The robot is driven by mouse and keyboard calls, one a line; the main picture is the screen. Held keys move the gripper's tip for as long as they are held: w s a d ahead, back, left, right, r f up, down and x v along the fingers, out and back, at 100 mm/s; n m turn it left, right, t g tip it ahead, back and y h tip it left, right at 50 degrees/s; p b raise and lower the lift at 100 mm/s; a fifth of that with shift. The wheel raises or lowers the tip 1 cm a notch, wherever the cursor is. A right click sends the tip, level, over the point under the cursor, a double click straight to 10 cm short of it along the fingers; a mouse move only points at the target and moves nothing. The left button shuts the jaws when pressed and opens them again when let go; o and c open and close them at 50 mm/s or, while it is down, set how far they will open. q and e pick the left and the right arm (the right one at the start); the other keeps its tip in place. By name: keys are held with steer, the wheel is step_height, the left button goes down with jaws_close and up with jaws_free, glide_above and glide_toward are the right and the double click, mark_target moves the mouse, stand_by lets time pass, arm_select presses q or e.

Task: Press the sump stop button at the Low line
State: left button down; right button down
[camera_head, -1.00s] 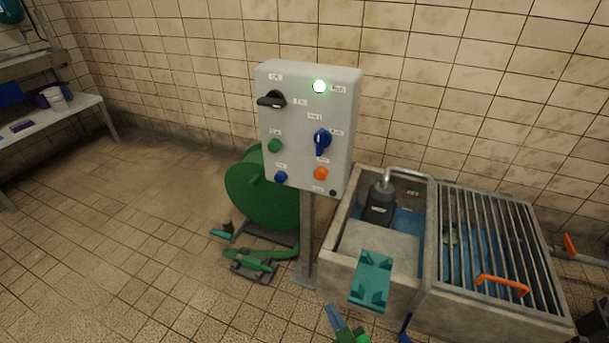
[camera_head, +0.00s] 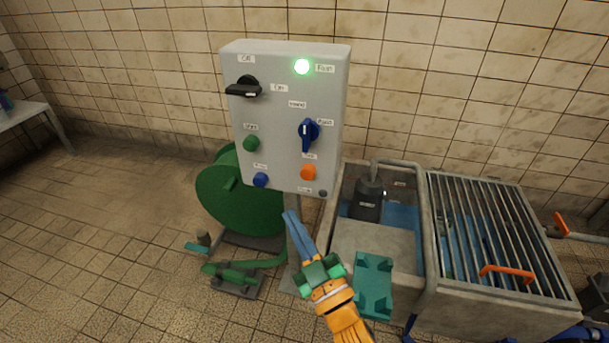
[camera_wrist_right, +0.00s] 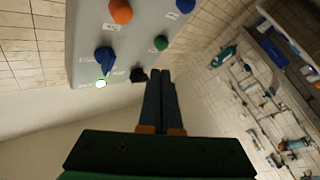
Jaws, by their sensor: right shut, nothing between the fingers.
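A grey control box (camera_head: 236,120) stands on a post. An orange button (camera_head: 308,172), its label hard to read, sits low on its right; a green button (camera_head: 251,143) and a blue button (camera_head: 260,180) are on its left. A green lamp (camera_head: 302,67) is lit. The sump (camera_head: 375,245) holds a dark pump (camera_head: 368,198) and blue water (camera_head: 402,216); a small tag (camera_head: 400,184) on its back wall is unreadable. My right gripper (camera_head: 291,214) is shut and empty, below the box. In the wrist view the orange button (camera_wrist_right: 121,11) lies beyond the fingers. My left gripper is out of view.
The box also has a black handle (camera_head: 244,90) and a blue selector (camera_head: 307,133). A green reel (camera_head: 230,195) stands behind the post. A grating (camera_head: 490,235) with an orange handle lies right of the open sump.

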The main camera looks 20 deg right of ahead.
mark_target(308, 172)
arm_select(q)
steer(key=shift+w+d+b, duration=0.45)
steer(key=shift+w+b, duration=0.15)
arm_select(e)
steer(key=w+d, duration=0.5)
steer(key=w, duration=0.2)
steer(key=shift+w, duration=0.15)
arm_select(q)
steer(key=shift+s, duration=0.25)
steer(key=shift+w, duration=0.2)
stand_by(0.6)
arm_select(e)
steer(key=shift+w, duration=0.15)
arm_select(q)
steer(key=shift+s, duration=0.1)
arm_select(e)
steer(key=shift+w+d, duration=0.2)
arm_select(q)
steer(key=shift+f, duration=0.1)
arm_select(e)
steer(key=shift+w+d, duration=0.1)
steer(key=shift+w, duration=0.05)
stand_by(0.5)
